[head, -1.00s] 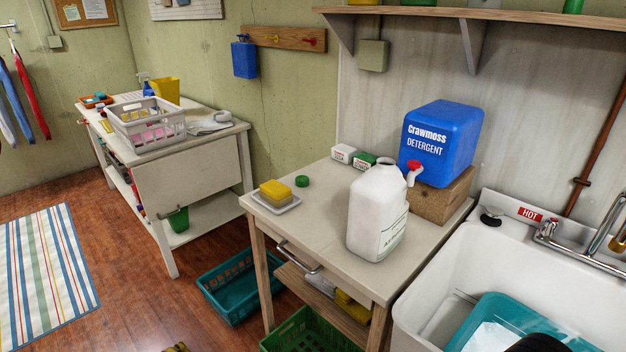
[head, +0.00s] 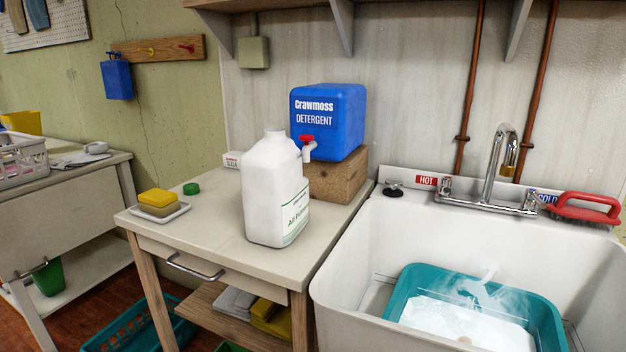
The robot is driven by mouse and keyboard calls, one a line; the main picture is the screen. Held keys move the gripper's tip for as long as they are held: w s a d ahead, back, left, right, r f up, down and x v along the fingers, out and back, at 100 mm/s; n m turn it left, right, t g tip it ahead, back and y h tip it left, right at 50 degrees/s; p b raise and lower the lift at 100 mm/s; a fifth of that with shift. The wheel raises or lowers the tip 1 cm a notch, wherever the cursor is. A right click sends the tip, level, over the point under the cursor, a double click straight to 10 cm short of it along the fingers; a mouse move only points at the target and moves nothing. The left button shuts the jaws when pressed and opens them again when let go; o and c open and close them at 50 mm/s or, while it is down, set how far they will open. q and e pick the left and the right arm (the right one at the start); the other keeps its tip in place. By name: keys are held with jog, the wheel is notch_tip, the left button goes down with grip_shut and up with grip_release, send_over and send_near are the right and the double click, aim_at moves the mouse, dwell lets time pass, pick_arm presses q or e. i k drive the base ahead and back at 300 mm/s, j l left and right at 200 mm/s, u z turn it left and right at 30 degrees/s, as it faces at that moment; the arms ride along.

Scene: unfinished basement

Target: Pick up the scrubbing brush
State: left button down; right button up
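The scrubbing brush (head: 583,208) has a red loop handle and dark bristles beneath. It rests on the back right rim of the white sink (head: 345,262), to the right of the faucet and close to the blue COLD label. Its right end is near the picture's edge. Neither of my grippers shows in the head view now.
A teal basin (head: 398,303) of steaming, sudsy water sits in the sink. The faucet (head: 497,165) rises left of the brush. A white jug (head: 272,195), a blue detergent container (head: 345,115) on a wooden block and a sponge (head: 158,198) stand on the table (head: 215,232).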

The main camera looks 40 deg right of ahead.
aim_at(559, 207)
jog(key=j+z, duration=0.15)
jog(key=z, duration=2.55)
jog(key=l+u, duration=0.1)
jog(key=u, duration=0.4)
jog(key=i+l+u, duration=0.1)
jog(key=l+u, duration=0.15)
jog(key=u, duration=0.25)
jog(key=l+u, duration=0.25)
jog(key=u, duration=0.2)
jog(key=l+u, duration=0.3)
jog(key=u, duration=0.2)
